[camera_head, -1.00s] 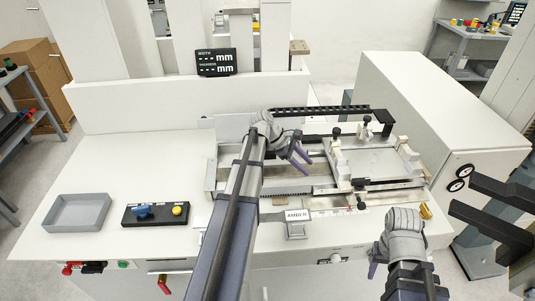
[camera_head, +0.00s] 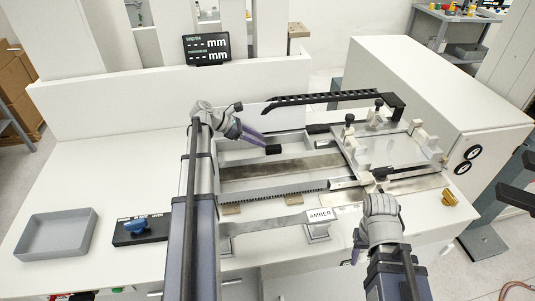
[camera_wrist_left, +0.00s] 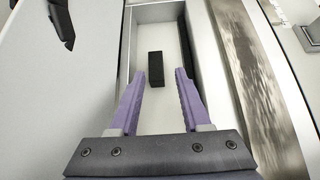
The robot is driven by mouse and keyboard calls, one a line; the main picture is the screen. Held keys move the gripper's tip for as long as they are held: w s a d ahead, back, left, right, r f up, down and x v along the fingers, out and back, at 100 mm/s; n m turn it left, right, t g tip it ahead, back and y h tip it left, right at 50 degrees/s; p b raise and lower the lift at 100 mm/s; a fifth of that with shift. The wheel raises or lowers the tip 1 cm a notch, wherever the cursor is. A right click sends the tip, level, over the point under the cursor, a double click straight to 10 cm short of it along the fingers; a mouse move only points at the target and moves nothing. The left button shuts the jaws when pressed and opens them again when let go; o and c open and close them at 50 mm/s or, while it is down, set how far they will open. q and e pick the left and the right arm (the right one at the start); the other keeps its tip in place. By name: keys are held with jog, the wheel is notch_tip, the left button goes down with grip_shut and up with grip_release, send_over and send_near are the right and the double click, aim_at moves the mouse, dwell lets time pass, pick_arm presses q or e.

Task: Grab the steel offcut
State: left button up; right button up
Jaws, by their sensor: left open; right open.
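In the left wrist view, a small black block (camera_wrist_left: 155,69) lies on the recess floor just beyond and between the open fingertips (camera_wrist_left: 160,85), apart from both. The block also shows in the head view (camera_head: 273,149). I cannot tell whether it is the steel offcut. A brushed metal strip (camera_head: 285,168) lies beside the recess and shows in the left wrist view (camera_wrist_left: 255,75). My right gripper (camera_head: 356,248) is low at the front right, mostly hidden.
A grey tray (camera_head: 58,236) and a black control box (camera_head: 140,229) stand on the left. A label reading AMBER (camera_head: 320,214) is at the front. A black slotted arm (camera_head: 330,98) spans behind the fixture. The recess walls rise close around the left fingers.

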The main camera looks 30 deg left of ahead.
aim_at(273, 147)
pick_arm(q)
jog(key=shift+a+f, duration=0.2)
jog(key=shift+f, duration=0.4)
jog(key=shift+a+b, duration=0.15)
jog(key=shift+b, duration=0.2)
jog(key=shift+b+x, duration=0.8)
jog(key=shift+x, duration=0.55)
jog(key=shift+w, duration=0.1)
pick_arm(e)
jog(key=f, duration=0.3)
jog(key=shift+a, duration=0.35)
pick_arm(q)
jog(key=b+x, duration=0.3)
jog(key=x, duration=0.2)
jog(key=shift+w, duration=0.2)
jog(key=shift+r, duration=0.15)
pick_arm(e)
notch_tip(273, 147, down, 3)
jog(key=shift+r, duration=0.1)
pick_arm(q)
grip_shut()
